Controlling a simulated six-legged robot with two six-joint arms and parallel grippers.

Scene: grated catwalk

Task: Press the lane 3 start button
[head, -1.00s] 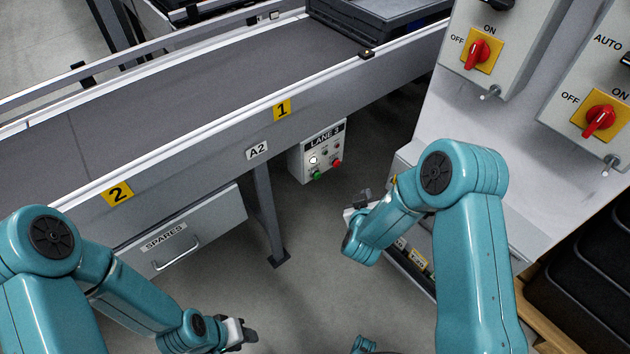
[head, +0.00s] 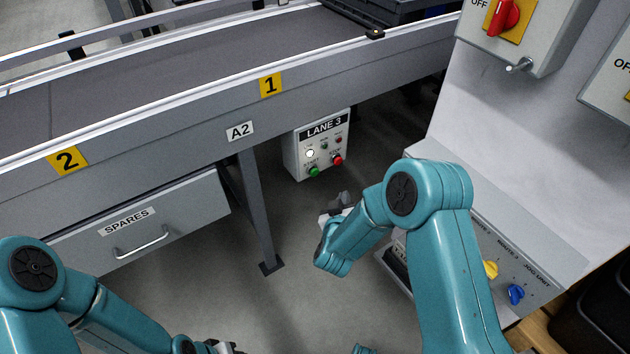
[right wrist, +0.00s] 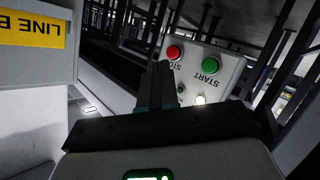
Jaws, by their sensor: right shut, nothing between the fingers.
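The lane 3 control box (head: 320,143) hangs under the conveyor's near side, to the right of the A2 leg. On its face are a green start button (head: 313,171), a red stop button (head: 337,160) and a lit white lamp (head: 310,153). My right gripper (head: 342,202) is below and to the right of the box, apart from it. In the right wrist view the box looks upside down, with the green start button (right wrist: 211,65) right of the shut, empty fingers (right wrist: 157,85). My left gripper (head: 222,347) is at the bottom edge, mostly cut off.
A spares drawer (head: 142,226) is left of the conveyor leg (head: 257,205). A sloped panel with yellow and blue knobs (head: 516,294) is right of my right arm. A switch box (head: 528,35) hangs at upper right. The floor below the box is clear.

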